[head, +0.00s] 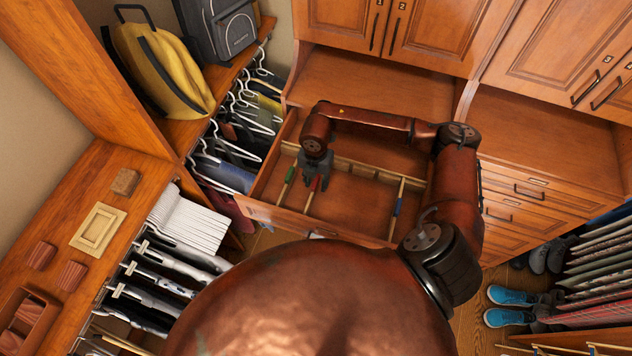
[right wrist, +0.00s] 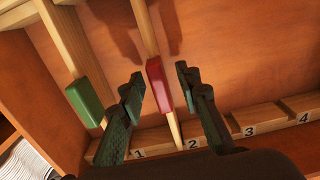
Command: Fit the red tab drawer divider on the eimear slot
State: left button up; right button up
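The red tab drawer divider (head: 312,190) is a thin wooden strip with a red tab, lying across the open drawer (head: 355,205). My right gripper (head: 315,178) is over its far end. In the right wrist view, the red tab (right wrist: 158,85) is between the two open fingers of the gripper (right wrist: 159,82), with gaps visible on both sides. The strip's end is by the notched wooden rail (right wrist: 235,126), near the number 2. The rail carries numbers 1 to 4; no name label is readable, so I cannot tell which slot is eimear. My left gripper is not in view.
A green tab divider (right wrist: 86,103) lies left of the red one, close by the left finger. A blue tab divider (head: 398,205) is farther right in the drawer. The drawer floor between red and blue is clear. Hanging clothes (head: 225,160) are beside the drawer's left side.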

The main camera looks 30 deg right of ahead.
notch_tip(320, 180, up, 12)
jog(key=shift+f, duration=0.15)
dwell(0.7)
